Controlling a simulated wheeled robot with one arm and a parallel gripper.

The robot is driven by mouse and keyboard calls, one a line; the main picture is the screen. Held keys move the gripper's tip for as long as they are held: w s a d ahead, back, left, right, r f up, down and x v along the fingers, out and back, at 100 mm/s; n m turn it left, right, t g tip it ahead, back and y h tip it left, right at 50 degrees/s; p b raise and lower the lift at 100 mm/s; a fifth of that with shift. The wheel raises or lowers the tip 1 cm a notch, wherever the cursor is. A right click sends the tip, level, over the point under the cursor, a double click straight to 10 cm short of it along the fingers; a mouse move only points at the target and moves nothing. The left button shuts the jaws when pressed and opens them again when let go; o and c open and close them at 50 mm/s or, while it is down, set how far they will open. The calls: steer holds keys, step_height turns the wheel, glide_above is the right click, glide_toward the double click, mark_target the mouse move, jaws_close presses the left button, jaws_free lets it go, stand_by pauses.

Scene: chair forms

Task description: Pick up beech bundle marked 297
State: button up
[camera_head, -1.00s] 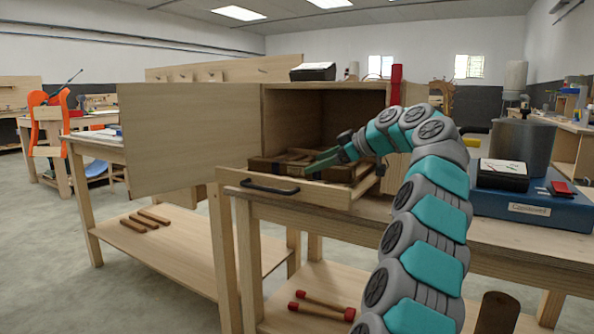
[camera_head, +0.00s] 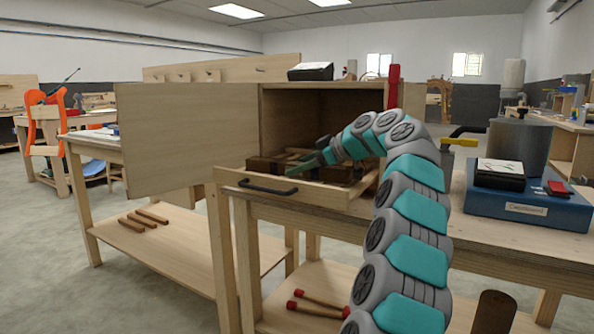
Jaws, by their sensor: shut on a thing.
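A pulled-out wooden drawer (camera_head: 320,194) with a dark handle sits at the bottom of an open-fronted cabinet. Brown wooden pieces (camera_head: 264,164) lie low in it, with more wood (camera_head: 338,174) to the right of my gripper. I cannot read any marking such as 297, nor tell which piece is the beech bundle. My gripper (camera_head: 303,165) reaches into the drawer from the right and is shut on a wooden piece among these. The gripper and the drawer front hide part of the held piece. I cannot tell whether it is clear of the drawer floor.
The open cabinet door (camera_head: 185,135) stands wide to the left. The cabinet's walls and roof enclose the space behind my gripper. A blue instrument box (camera_head: 528,207) stands on the bench to the right. Red-ended sticks (camera_head: 318,304) and wooden strips (camera_head: 146,218) lie on lower shelves.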

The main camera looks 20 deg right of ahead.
jaws_close()
steer(key=shift+r, duration=0.15)
stand_by(0.4)
